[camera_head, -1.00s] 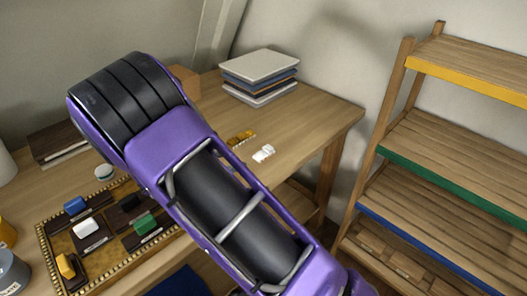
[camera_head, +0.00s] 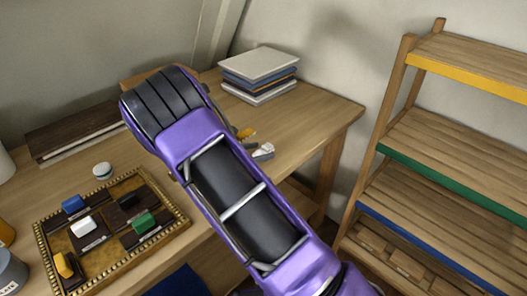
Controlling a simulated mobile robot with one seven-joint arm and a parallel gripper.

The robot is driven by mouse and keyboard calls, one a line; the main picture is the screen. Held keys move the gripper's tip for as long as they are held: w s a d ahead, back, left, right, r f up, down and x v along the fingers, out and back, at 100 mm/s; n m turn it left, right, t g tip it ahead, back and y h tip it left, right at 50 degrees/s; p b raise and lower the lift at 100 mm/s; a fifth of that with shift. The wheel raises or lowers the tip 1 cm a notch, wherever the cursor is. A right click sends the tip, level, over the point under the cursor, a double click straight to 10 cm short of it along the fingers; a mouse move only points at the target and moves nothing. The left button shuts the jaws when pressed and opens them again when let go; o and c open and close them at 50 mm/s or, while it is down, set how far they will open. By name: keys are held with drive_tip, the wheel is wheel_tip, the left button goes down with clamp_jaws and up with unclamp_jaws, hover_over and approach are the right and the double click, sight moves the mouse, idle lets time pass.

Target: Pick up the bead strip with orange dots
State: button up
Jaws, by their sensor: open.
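A small amber-orange piece (camera_head: 244,133) lies on the wooden table (camera_head: 315,118), just right of my arm and partly covered by it. A small white piece (camera_head: 266,148) lies just in front and to the right of it. Dots are too small to make out on either, so I cannot tell which is the bead strip with orange dots. My gripper (camera_head: 257,151) is mostly hidden behind my purple arm. Grey parts that look like its fingertips show low beside the white piece. It is open, and I cannot tell whether it touches either piece.
A gold-framed tray (camera_head: 112,284) with blue, white, green and yellow blocks sits at the front left. A round white-topped item (camera_head: 102,170) stands behind it. A stack of books (camera_head: 260,68) is at the back. A wooden shelf (camera_head: 450,147) stands right of the table.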

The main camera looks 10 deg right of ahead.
clamp_jaws()
idle(0.3)
